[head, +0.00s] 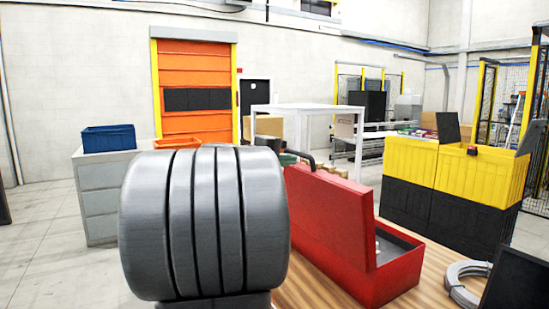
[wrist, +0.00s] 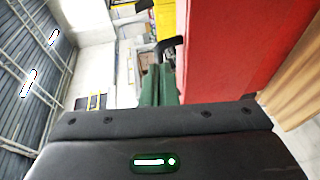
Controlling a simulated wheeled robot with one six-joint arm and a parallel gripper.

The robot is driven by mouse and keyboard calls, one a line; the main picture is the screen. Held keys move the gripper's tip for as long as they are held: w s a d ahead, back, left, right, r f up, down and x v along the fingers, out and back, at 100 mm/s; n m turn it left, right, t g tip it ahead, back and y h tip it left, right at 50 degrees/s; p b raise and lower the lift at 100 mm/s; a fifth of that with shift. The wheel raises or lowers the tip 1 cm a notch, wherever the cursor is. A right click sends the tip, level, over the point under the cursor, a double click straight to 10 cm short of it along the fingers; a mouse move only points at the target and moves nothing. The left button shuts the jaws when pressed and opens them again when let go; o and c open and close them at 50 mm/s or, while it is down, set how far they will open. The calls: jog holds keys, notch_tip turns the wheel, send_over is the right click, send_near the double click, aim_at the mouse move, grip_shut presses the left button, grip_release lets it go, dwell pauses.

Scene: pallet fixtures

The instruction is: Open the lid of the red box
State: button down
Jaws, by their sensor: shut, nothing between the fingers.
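The red box (head: 395,281) stands on a wood-grained surface, with grey contents visible inside. Its red lid (head: 325,215) is raised, tilted up on the left side of the box, and the interior shows at the right. The lid's black handle (head: 306,158) shows at its upper left edge. In the wrist view, the red lid (wrist: 230,45) fills the upper right and the black handle (wrist: 170,45) is just beyond the fingertips. My gripper (wrist: 159,72) has green fingers, shut and empty, close to the handle; whether they touch it I cannot tell.
Yellow bins (head: 410,160) on black ones stand at the right. A coil of grey cable (head: 464,282) lies right of the box. A blue bin (head: 108,138) sits on a grey cabinet (head: 105,195) at the left. My arm hides the middle foreground.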

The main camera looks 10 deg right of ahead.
aim_at(310, 159)
jog(key=p+x, duration=0.1)
jog(key=x, duration=0.5)
jog(key=shift+w+d+f, duration=0.1)
jog(key=shift+d, duration=0.1)
jog(key=d, duration=0.1)
jog(key=w+d+r, duration=0.1)
jog(key=d, duration=0.3)
jog(key=shift+w+r+b, duration=0.3)
jog(key=shift+w+b, duration=0.1)
jog(key=shift+r, duration=0.1)
jog(key=shift+s+a+r, duration=0.15)
jog(key=shift+s+a, duration=0.1)
jog(key=shift+a, duration=0.05)
jog(key=r+b+v, duration=0.1)
jog(key=r+v, duration=0.1)
jog(key=v, duration=1.1)
jog(key=shift+d+r, duration=0.2)
jog(key=shift+w, duration=0.1)
